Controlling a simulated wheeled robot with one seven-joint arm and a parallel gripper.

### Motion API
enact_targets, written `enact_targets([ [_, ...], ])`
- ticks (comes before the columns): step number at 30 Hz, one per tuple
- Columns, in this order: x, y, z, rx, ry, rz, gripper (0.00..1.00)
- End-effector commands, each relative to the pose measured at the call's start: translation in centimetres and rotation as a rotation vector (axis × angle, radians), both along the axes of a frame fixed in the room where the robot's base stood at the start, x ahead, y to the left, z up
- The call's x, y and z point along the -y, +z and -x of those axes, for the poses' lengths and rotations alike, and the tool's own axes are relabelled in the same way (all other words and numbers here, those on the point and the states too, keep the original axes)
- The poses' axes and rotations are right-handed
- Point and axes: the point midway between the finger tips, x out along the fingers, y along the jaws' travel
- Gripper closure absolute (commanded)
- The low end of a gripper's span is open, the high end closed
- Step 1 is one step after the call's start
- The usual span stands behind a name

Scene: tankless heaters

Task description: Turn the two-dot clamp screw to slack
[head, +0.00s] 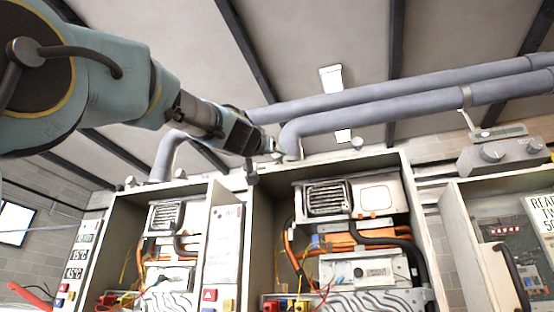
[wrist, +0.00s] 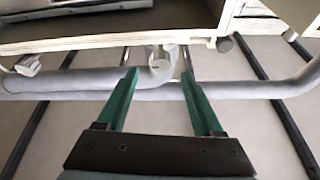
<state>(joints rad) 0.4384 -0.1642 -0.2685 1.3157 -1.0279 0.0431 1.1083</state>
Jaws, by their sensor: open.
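My gripper (head: 276,153) reaches from the upper left to the top edge of the middle cabinet, beside the bend of a grey pipe. In the wrist view its two green fingers (wrist: 159,72) are apart, with a grey pipe end (wrist: 162,66) showing between them. No held thing shows between the fingers. Small knob-like pieces sit along the cabinet tops, one right of the pipe bend (head: 358,142) and one at the left cabinet (head: 130,181). I see no dot marks on any of them, so I cannot tell which is the two-dot clamp screw.
Two long grey pipes (head: 400,104) run above the cabinets, close to my gripper. The open middle cabinet (head: 262,225) and left cabinet (head: 119,225) hold heaters and wiring. A grey box with two knobs (head: 505,154) tops the right cabinet.

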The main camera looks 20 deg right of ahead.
Motion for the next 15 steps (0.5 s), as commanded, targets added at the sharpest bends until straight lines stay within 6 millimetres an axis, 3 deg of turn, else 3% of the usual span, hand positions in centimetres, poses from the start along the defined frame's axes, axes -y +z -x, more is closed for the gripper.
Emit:
enact_targets([
  [6,2.4,1.7,-2.4,-0.002,-0.003,0.001,0.32],
  [15,3.3,2.0,-3.5,-0.001,-0.001,0.002,0.32],
])
